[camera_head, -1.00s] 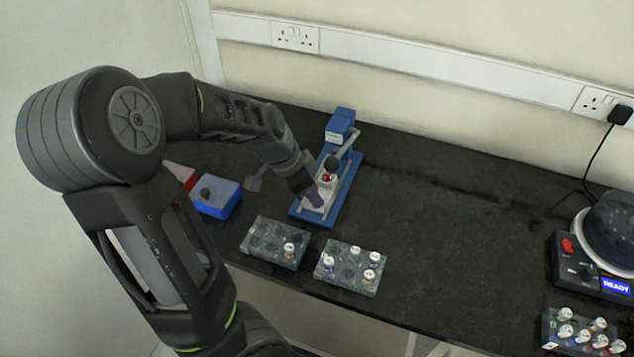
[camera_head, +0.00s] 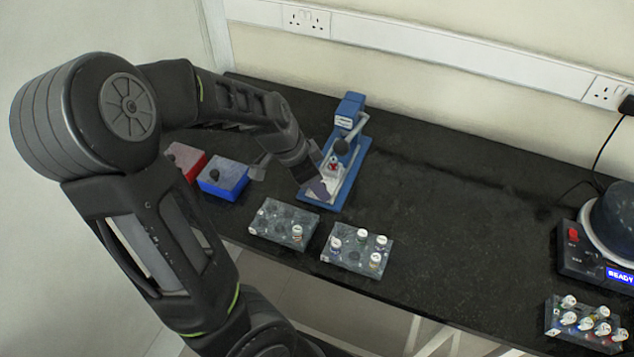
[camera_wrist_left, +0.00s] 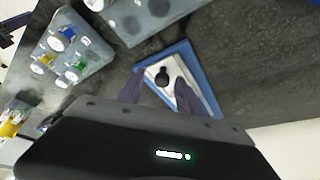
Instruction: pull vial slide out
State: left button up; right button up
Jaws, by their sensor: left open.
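The blue press-like device (camera_head: 350,108) stands at the back centre of the bench on a blue base (camera_head: 352,178). A pale metal slide (camera_head: 343,178) lies along the base, and a small vial with red on it (camera_head: 333,164) sits there. My left gripper (camera_head: 318,188) is at the front end of the slide and partly hides it. In the left wrist view the slide (camera_wrist_left: 178,68) shows with a black knob (camera_wrist_left: 162,79) on it. The open fingers (camera_wrist_left: 159,92) are on either side of the knob, and I cannot tell whether they touch it. My right gripper is out of view.
Two vial racks (camera_head: 284,224) (camera_head: 340,257) stand in front of the device. A blue box (camera_head: 222,178) and a red box (camera_head: 186,160) are at its left. A machine reading READY (camera_head: 590,260) and a fuller rack (camera_head: 560,325) are at the right. The right-centre bench is clear.

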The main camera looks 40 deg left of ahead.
pick_arm(q)
jog(key=p+v, duration=0.1)
jog(key=v, duration=0.6)
jog(key=shift+s+r, duration=0.15)
jog(key=shift+r, duration=0.15)
jog(key=shift+a, duration=0.1)
